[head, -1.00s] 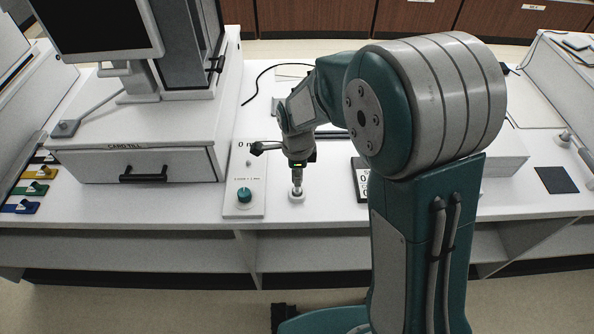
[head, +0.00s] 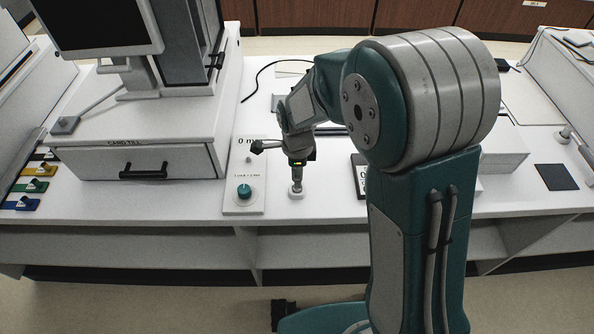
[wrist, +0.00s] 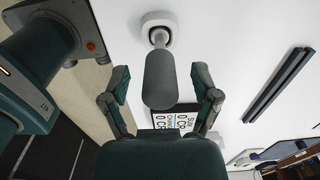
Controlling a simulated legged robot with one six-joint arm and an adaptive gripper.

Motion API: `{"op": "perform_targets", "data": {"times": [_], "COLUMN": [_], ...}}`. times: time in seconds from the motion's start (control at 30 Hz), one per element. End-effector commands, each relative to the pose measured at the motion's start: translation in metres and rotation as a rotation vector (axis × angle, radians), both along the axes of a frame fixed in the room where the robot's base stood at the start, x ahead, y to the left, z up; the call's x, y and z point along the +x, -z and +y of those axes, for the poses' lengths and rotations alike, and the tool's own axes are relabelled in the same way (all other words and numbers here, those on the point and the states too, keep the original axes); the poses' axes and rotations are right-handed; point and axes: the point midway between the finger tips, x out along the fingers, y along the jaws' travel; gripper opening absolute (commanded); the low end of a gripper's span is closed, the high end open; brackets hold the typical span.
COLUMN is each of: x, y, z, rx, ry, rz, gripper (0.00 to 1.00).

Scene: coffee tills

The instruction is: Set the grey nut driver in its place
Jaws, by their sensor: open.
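The grey nut driver (wrist: 160,80) has a thick grey handle and a thin light shaft. In the wrist view it points away from me, its shaft end in the white round holder (wrist: 158,18). In the head view the nut driver (head: 297,178) stands upright in that holder (head: 297,193) on the counter. My gripper (wrist: 160,92) is open, with one finger on each side of the handle and a visible gap on both sides. In the head view my gripper (head: 298,160) is directly above the holder. How deep the tip sits cannot be seen.
A white panel with a teal knob (head: 244,191) lies just left of the holder. A dark display (head: 359,176) stands to its right. The card till (head: 140,160) is farther left, with coloured tags (head: 30,186) beside it. A dark square mat (head: 556,177) lies far right.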

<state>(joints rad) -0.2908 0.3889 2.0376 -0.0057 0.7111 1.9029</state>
Motion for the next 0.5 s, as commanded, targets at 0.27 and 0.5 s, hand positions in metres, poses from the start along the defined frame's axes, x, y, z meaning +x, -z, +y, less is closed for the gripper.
{"op": "perform_targets", "data": {"times": [0.27, 0.5], "x": [0.001, 0.001], "y": [-0.026, -0.077], "z": [0.000, 0.001], "rx": [0.002, 0.001], "ry": [0.000, 0.000], "rz": [-0.004, -0.005], "gripper": [0.79, 0.79]}}
